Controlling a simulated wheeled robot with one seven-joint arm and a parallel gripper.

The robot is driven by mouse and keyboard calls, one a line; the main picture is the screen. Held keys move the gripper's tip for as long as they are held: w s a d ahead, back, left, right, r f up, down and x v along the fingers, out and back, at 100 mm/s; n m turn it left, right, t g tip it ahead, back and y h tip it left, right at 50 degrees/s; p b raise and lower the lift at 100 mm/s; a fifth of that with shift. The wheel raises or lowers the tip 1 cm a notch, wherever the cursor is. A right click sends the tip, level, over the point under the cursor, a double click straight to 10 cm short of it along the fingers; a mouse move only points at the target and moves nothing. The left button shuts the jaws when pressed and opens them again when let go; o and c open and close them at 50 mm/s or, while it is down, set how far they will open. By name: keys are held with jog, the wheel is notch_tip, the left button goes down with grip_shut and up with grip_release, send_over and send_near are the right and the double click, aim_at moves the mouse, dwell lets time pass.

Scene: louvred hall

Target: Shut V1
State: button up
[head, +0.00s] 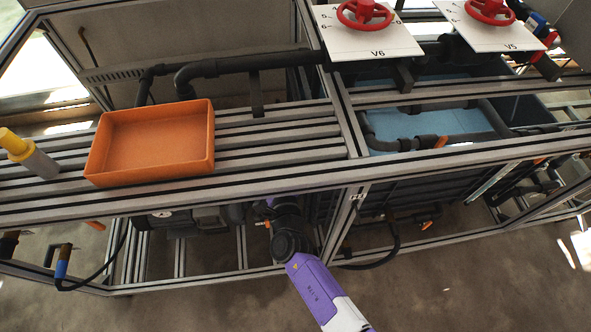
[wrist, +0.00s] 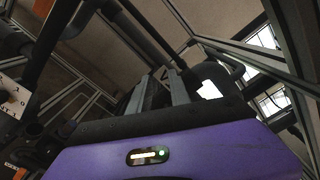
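No part marked V1 can be made out in either view. My gripper (wrist: 160,75) shows in the wrist view as two grey fingers standing apart with a gap between them, and nothing is seen held. In the head view my purple and white arm reaches under the frame's front rail, and the gripper end is mostly hidden there among dark pipes. A white plate with dark marks (wrist: 12,98) is at the left edge of the wrist view; I cannot read a name on it.
Red handwheels stand on plates marked V6 (head: 365,14) and V5 (head: 490,10). An orange tray (head: 150,176) and a yellow-topped grey cylinder (head: 35,160) are on the slatted top. Rails, dark pipes and a gauge (head: 160,213) crowd the space below. Open floor lies in front.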

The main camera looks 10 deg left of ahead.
jog(key=p+v, duration=0.2)
jog(key=v, duration=0.5)
dwell(0.4)
